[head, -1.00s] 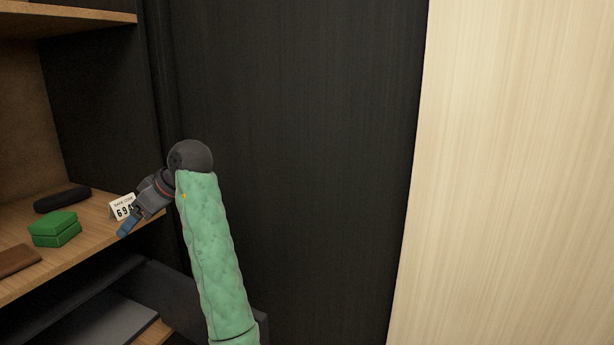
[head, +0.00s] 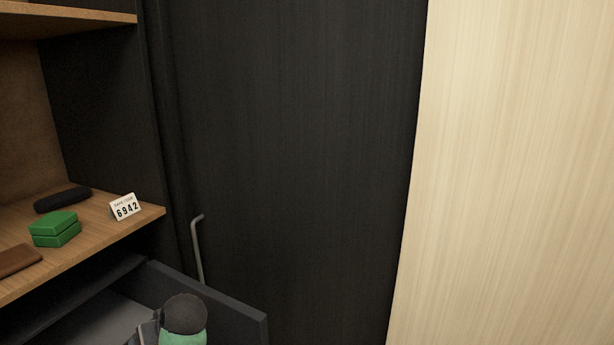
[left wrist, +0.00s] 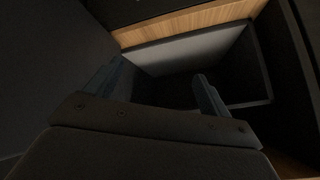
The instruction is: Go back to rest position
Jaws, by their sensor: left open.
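My left arm shows only at the bottom of the head view, by the open dark drawer (head: 222,308). Its gripper is mostly cut off by the lower edge there. In the left wrist view my left gripper (left wrist: 157,88) has its two blue-grey fingers wide apart with nothing between them. Beyond the fingers are a grey panel (left wrist: 190,48) and a wooden edge (left wrist: 185,20). My right gripper is in neither view.
A metal handle (head: 197,250) is on the dark panel (head: 290,150).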

